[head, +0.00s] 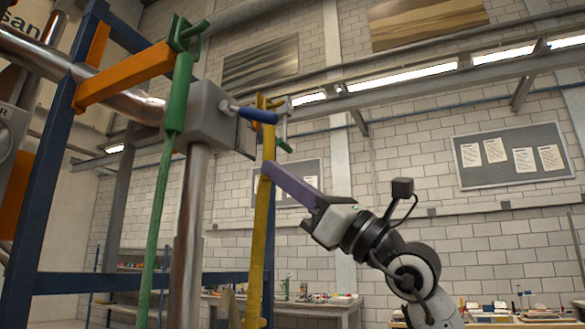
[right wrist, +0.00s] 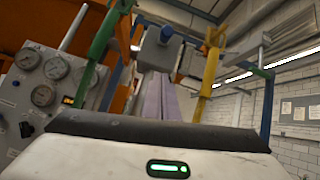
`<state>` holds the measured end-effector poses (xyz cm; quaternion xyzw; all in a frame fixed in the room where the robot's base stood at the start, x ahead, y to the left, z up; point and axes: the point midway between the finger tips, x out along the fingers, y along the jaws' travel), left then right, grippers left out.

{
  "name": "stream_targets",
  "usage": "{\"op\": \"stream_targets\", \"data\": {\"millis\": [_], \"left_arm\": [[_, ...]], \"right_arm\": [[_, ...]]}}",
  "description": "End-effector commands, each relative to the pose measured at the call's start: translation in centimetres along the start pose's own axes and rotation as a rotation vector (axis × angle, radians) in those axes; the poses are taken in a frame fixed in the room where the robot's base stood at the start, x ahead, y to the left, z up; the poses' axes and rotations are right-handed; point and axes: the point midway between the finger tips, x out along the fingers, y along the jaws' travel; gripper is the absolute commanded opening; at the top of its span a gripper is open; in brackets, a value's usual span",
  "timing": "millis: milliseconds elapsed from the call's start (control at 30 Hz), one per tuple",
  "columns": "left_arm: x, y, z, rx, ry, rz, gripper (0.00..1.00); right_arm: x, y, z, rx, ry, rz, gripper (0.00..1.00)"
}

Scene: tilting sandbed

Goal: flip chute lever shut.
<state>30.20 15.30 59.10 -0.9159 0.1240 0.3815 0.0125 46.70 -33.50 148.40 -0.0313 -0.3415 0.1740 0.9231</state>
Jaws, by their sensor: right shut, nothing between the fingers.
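A lever with a blue handle (head: 258,115) and a short metal stem sticks out to the right from a grey box (head: 207,112) on the pipe. In the right wrist view the blue handle (right wrist: 171,37) shows end-on, just beyond my fingertips. My right gripper (head: 268,167) has long purple fingers, shut and empty. Its tips are below the blue handle in the head view and overlap the yellow bar; I cannot tell whether they touch anything. The shut fingers also show in the right wrist view (right wrist: 158,92). My left gripper is not in view.
A yellow upright bar (head: 259,235) and a green upright bar (head: 153,220) hang on either side of a metal post (head: 189,240). A blue frame (head: 45,170) and an orange beam (head: 125,76) stand at left. Gauges (right wrist: 42,95) show in the right wrist view.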

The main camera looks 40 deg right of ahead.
Motion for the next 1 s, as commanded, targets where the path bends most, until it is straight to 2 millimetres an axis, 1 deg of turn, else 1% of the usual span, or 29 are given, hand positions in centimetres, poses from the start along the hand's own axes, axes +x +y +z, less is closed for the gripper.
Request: {"op": "stream_targets", "data": {"millis": [33,100,233,300,400,500,633,1000], "left_arm": [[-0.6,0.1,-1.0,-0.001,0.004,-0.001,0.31],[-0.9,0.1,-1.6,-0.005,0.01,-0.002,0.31],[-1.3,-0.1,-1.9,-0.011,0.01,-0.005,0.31],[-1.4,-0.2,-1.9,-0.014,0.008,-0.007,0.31],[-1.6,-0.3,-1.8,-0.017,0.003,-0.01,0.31],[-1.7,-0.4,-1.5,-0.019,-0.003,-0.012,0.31],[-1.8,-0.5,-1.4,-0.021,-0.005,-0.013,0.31],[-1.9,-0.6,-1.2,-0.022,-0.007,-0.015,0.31]], "right_arm": [[1.6,-0.1,0.6,0.002,-0.003,0.002,0.0],[3.1,0.0,0.6,0.002,-0.003,0.002,0.0],[5.7,0.0,0.5,0.001,-0.002,0.002,0.0],[5.8,0.0,1.8,-0.005,-0.006,0.0,0.0],[6.0,0.0,2.9,-0.004,-0.003,0.0,0.0],[6.1,0.0,3.6,-0.002,-0.001,0.001,0.0],[6.1,0.0,3.9,-0.001,-0.001,0.001,0.0],[6.2,0.1,3.9,0.001,-0.001,0.002,0.0]]}}
